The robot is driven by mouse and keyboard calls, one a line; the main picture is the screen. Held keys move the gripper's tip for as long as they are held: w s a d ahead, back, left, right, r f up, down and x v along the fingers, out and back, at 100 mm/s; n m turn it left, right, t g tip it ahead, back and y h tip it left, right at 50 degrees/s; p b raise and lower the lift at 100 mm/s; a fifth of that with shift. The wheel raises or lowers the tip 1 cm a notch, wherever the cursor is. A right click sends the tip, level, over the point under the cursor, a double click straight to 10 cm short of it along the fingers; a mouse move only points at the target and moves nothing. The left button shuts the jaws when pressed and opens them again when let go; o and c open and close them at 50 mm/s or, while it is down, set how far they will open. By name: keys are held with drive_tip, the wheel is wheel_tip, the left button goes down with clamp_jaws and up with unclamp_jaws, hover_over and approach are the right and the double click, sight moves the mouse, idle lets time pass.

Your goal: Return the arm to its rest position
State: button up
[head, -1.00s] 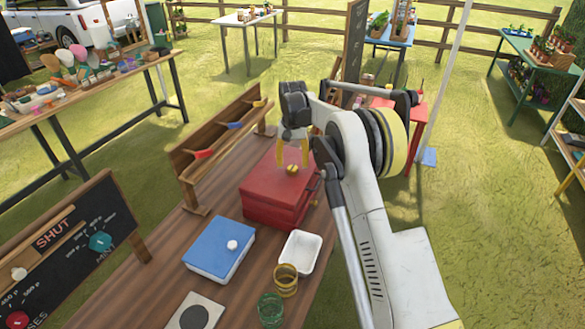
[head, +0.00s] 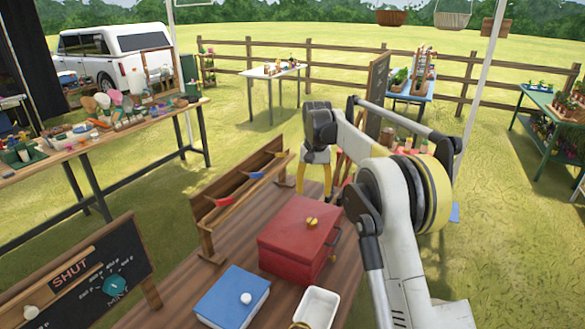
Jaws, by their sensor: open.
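My gripper (head: 315,172) hangs from my arm at the middle of the view, with its yellow fingers apart and nothing between them. It points down, above and clear of the red box (head: 292,232) in the picture. The red box has its lid shut and a round yellow knob (head: 312,222) on top. My arm comes in from the lower right and bends over toward the box.
A blue box (head: 232,298) with a white knob and a white tray (head: 316,309) sit on the wooden table (head: 178,290). A wooden rack (head: 212,207) with coloured hooks stands left of the red box. A black sign board (head: 95,275) reads SHUT.

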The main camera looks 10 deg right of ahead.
drive_tip(key=s+r+t+b, duration=0.1)
drive_tip(key=s+r, duration=0.3)
drive_tip(key=s, duration=0.3)
drive_tip(key=s+r+n+t+b, duration=0.1)
drive_tip(key=s+r, duration=0.2)
drive_tip(key=s, duration=0.3)
drive_tip(key=s+r+t+b, duration=0.1)
drive_tip(key=s+r, duration=0.3)
drive_tip(key=s, duration=0.3)
drive_tip(key=s+f+n+t, duration=0.1)
drive_tip(key=s+f, duration=0.4)
drive_tip(key=s, duration=0.6)
drive_tip(key=s+f+t+b, duration=0.1)
drive_tip(key=s+f+t, duration=0.2)
drive_tip(key=s, duration=0.7)
wheel_tip(320, 180, down, 3)
drive_tip(key=shift+s+r+n+b, duration=0.15)
drive_tip(key=shift+s+n+b, duration=0.15)
drive_tip(key=shift+s+n, duration=0.1)
